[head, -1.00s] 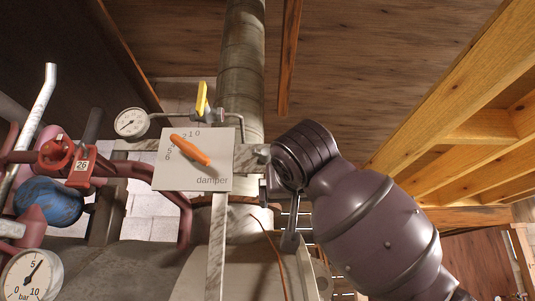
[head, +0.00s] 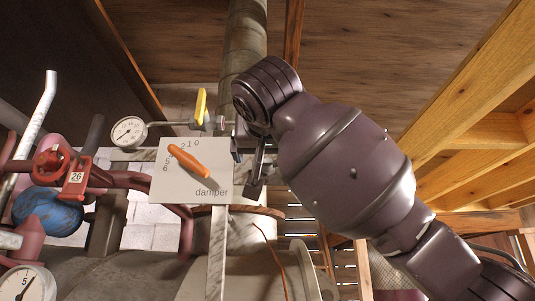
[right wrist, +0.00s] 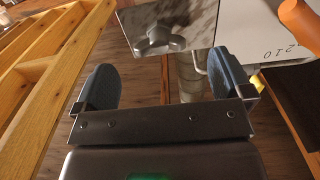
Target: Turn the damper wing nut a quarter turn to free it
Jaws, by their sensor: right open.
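The wing nut (right wrist: 160,40) is a grey metal knob with rounded lobes on a marbled metal plate (right wrist: 197,22) in the right wrist view. My right gripper (right wrist: 163,78) is open, its two blue-grey fingers apart to either side below the nut in the picture, with nothing visible between them. In the head view my right gripper (head: 248,168) is at the right edge of the white damper panel (head: 213,186), and the nut cannot be made out there. An orange pointer (head: 189,161) lies slanted across the panel's number scale. My left gripper is not in view.
A yellow lever (head: 200,104) and a round gauge (head: 129,131) are just above the panel. A vertical flue pipe (head: 243,45) rises behind my gripper. Red pipes and a red valve wheel (head: 52,163) crowd the left. Wooden beams (head: 460,95) are at right.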

